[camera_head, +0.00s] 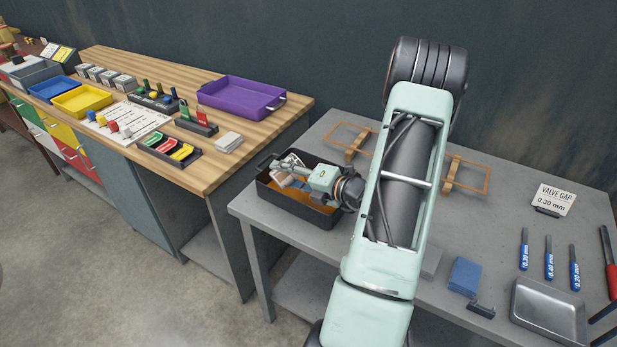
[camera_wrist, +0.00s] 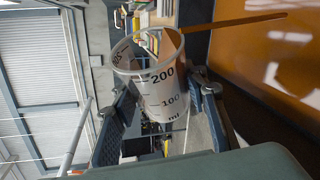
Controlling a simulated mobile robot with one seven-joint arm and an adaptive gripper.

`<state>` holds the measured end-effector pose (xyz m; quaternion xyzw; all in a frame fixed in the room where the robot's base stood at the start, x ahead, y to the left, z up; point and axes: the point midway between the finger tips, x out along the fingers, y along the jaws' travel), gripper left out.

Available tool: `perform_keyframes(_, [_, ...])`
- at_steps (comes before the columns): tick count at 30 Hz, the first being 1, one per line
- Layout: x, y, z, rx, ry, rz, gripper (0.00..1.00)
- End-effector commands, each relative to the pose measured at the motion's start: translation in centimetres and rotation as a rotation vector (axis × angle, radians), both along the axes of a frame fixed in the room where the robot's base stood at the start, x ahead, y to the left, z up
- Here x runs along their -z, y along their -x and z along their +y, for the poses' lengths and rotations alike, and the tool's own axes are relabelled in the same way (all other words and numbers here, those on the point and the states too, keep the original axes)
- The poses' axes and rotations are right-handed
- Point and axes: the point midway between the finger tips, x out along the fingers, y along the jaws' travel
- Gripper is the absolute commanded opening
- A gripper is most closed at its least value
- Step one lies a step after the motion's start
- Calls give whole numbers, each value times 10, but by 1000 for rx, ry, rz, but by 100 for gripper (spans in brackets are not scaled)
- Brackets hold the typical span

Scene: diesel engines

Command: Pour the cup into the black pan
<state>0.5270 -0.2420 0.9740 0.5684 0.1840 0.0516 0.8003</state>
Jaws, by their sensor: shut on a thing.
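The black pan (camera_head: 323,217) sits at the left end of the grey table, with orange-brown liquid across its floor. My gripper (camera_head: 302,180) is over the pan, shut on a clear measuring cup (camera_wrist: 160,95) with black marks for 100 and 200 ml. In the wrist view the fingers grip the cup from both sides. The cup is tipped over, its mouth to the side. A thin brown stream (camera_wrist: 240,22) runs from its rim towards the liquid in the pan (camera_wrist: 275,60). How much is left inside the cup is unclear.
Wire stands (camera_head: 466,176) stand behind my arm. A blue block (camera_head: 465,276), feeler gauges (camera_head: 548,257), a metal tray (camera_head: 548,310) and a valve gap card (camera_head: 554,200) lie on the right. A wooden bench with a purple tray (camera_head: 240,99) stands left.

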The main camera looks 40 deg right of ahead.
Motion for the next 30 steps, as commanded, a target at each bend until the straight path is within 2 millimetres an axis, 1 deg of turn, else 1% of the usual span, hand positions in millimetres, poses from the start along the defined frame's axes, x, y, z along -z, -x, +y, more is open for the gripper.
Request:
perform_keyframes(13, [1, 0, 0, 0, -40, -1, 7])
perform_keyframes(30, [-2, 0, -6, 0, -93, 1, 7])
